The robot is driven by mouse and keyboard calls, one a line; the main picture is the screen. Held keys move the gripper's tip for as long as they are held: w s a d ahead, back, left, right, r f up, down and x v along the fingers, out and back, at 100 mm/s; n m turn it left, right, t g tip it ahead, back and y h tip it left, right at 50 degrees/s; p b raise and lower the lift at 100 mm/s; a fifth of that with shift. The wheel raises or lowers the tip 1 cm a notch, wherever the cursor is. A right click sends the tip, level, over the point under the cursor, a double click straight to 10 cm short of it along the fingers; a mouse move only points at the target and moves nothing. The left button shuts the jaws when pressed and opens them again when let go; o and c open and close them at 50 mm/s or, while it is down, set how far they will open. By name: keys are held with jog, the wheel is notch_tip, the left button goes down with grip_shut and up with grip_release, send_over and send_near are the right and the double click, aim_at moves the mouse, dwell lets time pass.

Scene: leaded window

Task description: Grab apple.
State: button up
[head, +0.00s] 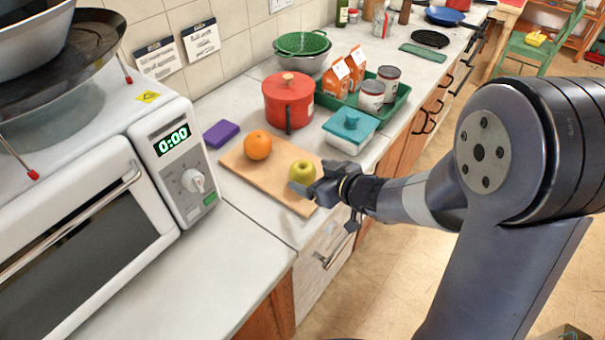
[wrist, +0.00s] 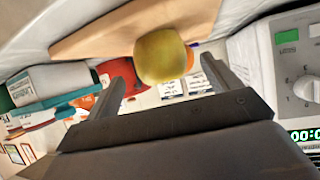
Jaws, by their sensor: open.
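A yellow-green apple (head: 302,173) sits on the right part of a wooden cutting board (head: 238,164) on the counter. My gripper (head: 308,190) is at the apple's near right side, low over the board. In the wrist view the apple (wrist: 161,55) is ahead of and partly between the two fingers of my open gripper (wrist: 166,78). I cannot tell whether either finger touches it. The lower part of the apple is partly hidden by a finger in the head view.
An orange (head: 258,145) lies left of the apple on the board. Behind stand a red pot (head: 288,102) and a teal-lidded container (head: 351,128). A white microwave (head: 110,190) is at the left. The counter in front of the board is clear.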

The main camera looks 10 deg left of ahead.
aim_at(302, 172)
jog(key=x, duration=0.4)
jog(key=shift+a+f, duration=0.15)
jog(key=shift+a, duration=0.05)
jog(key=c, duration=1.1)
jog(key=shift+c, duration=0.2)
